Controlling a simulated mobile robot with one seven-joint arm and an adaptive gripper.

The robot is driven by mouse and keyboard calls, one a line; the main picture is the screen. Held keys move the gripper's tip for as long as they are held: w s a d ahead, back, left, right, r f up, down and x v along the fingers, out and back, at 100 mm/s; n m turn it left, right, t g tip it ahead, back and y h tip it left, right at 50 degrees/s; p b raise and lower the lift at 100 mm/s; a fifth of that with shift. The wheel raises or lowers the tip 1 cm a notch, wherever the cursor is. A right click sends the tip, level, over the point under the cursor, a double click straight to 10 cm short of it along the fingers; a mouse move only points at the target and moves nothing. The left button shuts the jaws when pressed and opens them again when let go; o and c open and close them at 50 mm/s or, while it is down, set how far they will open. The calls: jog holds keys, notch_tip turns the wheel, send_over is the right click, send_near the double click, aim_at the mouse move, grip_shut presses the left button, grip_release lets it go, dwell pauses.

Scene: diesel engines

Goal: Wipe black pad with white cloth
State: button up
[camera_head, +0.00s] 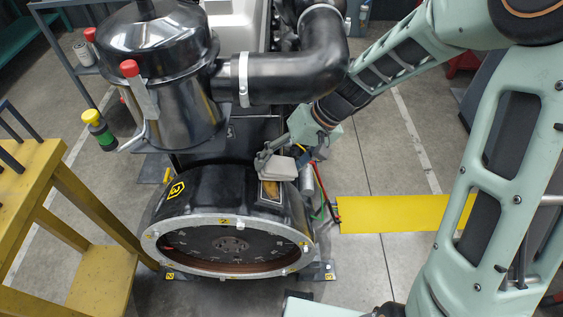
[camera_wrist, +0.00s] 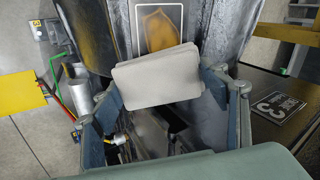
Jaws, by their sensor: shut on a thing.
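The white cloth (camera_head: 278,168), a folded light-grey pad shape, is held between the fingers of my gripper (camera_head: 284,157). In the wrist view the cloth (camera_wrist: 157,78) spans the two fingers. The black pad (camera_head: 270,190) is a dark rectangle with a pale outline on top of the black round engine housing. It carries an orange-yellow stain, which also shows on the pad in the wrist view (camera_wrist: 158,30). The cloth covers one end of the pad in both views. I cannot tell whether it touches the surface.
A large black pipe (camera_head: 290,75) and a shiny canister (camera_head: 160,75) rise behind and left of the housing. A yellow stand (camera_head: 40,190) is at left. Red and green cables (camera_head: 323,200) run right of the housing. A yellow plate (camera_head: 390,213) lies on the floor at right.

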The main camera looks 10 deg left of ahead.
aim_at(271, 200)
jog(key=shift+a+f+b, duration=0.25)
jog(key=shift+f+b, duration=0.1)
jog(key=shift+f, duration=0.05)
jog(key=shift+s, duration=0.2)
jog(key=shift+s+d+r+b, duration=0.1)
jog(key=shift+s+d+b, duration=0.15)
jog(key=shift+s, duration=0.65)
jog(key=shift+s+d+b, duration=0.1)
jog(key=shift+s+d, duration=0.15)
jog(key=shift+s, duration=0.6)
jog(key=shift+s+d+b, duration=0.2)
jog(key=shift+s+b, duration=0.05)
jog(key=shift+s, duration=0.7)
jog(key=shift+s+d+b, duration=0.2)
jog(key=shift+s+b, duration=0.05)
jog(key=shift+s, duration=0.7)
jog(key=shift+w+a, duration=0.3)
jog(key=shift+w, duration=0.95)
jog(key=shift+w+a, duration=0.35)
jog(key=shift+w, duration=0.95)
jog(key=shift+w+a, duration=0.3)
jog(key=shift+w, duration=0.95)
jog(key=shift+p+v, duration=2.2)
jog(key=shift+v, duration=0.75)
